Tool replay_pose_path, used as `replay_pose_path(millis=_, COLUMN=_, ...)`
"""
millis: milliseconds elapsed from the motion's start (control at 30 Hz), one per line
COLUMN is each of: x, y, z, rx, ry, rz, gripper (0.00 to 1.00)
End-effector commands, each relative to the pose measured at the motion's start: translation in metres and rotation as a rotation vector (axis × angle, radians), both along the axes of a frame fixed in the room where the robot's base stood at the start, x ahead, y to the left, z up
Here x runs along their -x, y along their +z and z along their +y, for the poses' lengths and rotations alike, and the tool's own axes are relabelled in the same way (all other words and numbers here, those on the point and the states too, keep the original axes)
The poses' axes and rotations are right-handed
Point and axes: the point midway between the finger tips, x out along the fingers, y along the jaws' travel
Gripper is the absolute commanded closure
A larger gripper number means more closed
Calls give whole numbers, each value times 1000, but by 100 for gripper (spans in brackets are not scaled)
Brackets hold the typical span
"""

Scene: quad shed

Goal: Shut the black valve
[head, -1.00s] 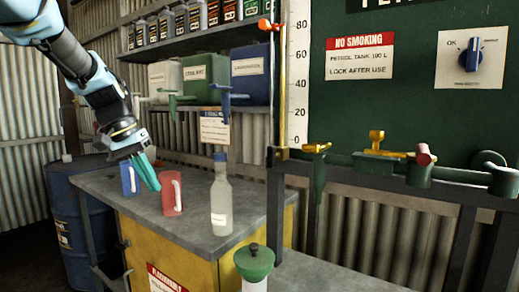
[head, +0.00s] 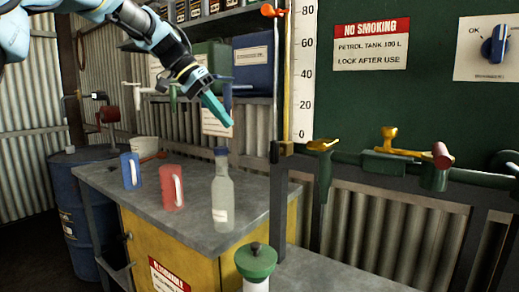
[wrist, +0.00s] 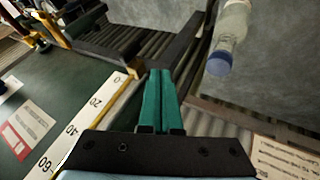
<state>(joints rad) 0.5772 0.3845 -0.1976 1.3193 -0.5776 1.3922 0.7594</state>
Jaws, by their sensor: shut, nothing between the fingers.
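I cannot pick out a valve that is clearly black in either view. The dark green pipe carries a yellow-handled valve (head: 389,139), a dull red knob (head: 441,155) and a yellow-topped tap (head: 321,146). An orange-red lever (head: 268,10) sits at the top of the sight tube. My gripper (head: 231,123) is shut and empty, with teal fingers pointing down and right, above the counter and left of the scale. In the wrist view my gripper (wrist: 161,72) has its fingers together beside the scale strip (wrist: 85,122). My arm hides part of the container taps.
A clear bottle with a blue cap (head: 222,195) stands on the grey counter (head: 130,198), below my gripper. A green-lidded container (head: 256,262) is in front. A blue drum (head: 75,210) stands far left.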

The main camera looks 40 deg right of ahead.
Motion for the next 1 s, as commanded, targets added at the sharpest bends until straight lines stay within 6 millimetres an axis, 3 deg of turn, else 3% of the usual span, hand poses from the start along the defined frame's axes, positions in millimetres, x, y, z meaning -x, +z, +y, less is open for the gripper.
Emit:
replay_pose_path(millis=500, x=36, y=-75, z=-46, rx=-5, ry=-2, rz=4, gripper=100)
replay_pose_path(millis=700, x=63, y=-73, z=-53, rx=-1, ry=-2, rz=0, gripper=100)
replay_pose_path(millis=1000, x=73, y=-76, z=-56, rx=-1, ry=1, rz=0, gripper=100)
